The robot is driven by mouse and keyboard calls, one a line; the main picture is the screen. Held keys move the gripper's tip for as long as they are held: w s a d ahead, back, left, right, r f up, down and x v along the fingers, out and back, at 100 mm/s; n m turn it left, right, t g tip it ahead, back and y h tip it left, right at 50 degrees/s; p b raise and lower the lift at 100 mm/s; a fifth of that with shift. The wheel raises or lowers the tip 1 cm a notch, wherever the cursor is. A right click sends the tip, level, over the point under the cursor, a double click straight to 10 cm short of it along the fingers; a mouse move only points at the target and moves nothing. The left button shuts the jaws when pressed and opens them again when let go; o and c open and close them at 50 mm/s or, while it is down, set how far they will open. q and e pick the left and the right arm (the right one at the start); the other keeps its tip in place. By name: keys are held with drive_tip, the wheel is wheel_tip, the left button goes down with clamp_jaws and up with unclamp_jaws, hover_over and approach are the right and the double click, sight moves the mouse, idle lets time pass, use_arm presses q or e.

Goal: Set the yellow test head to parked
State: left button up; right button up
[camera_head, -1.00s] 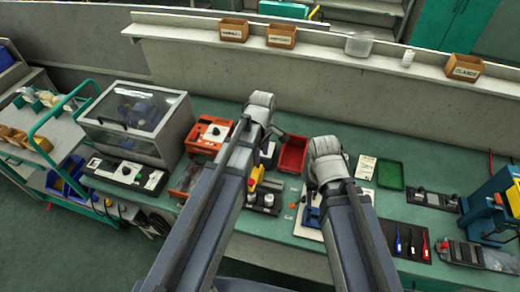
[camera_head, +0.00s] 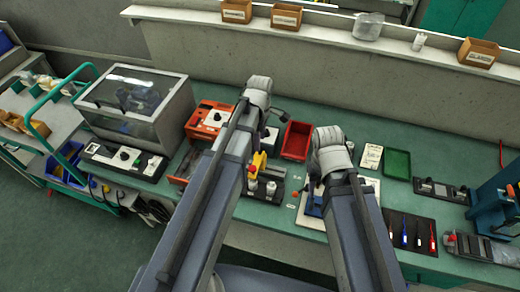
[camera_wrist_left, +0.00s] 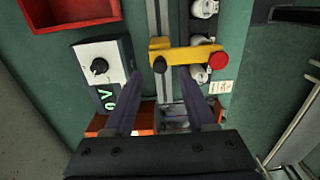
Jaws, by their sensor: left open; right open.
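The yellow test head (camera_wrist_left: 185,54) is a yellow bar with a red knob (camera_wrist_left: 217,60) at its right end in the left wrist view. It crosses a grey rail (camera_wrist_left: 160,22), beside white cylindrical parts (camera_wrist_left: 199,72). In the head view the yellow head (camera_head: 257,163) is partly hidden by my left arm. My left gripper (camera_wrist_left: 162,102) is open and empty, its fingers pointing toward the rail and yellow bar, apart from the bar as far as I can tell. My right gripper (camera_head: 313,180) is mostly hidden by its own arm, near a white board (camera_head: 311,220).
A white-faced box with a black knob (camera_wrist_left: 98,66) stands left of the rail, close to my left fingers. A red tray (camera_head: 296,141) and a green tray (camera_head: 397,164) lie behind. A clear-lidded cabinet (camera_head: 140,104) stands left, screwdrivers (camera_head: 404,232) right.

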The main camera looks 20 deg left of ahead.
use_arm(q)
wheel_tip(320, 180, down, 4)
drive_tip(key=b, duration=0.2)
drive_tip(key=shift+r+b, duration=0.2)
drive_tip(key=shift+b, duration=0.1)
clamp_jaws()
idle(1.1)
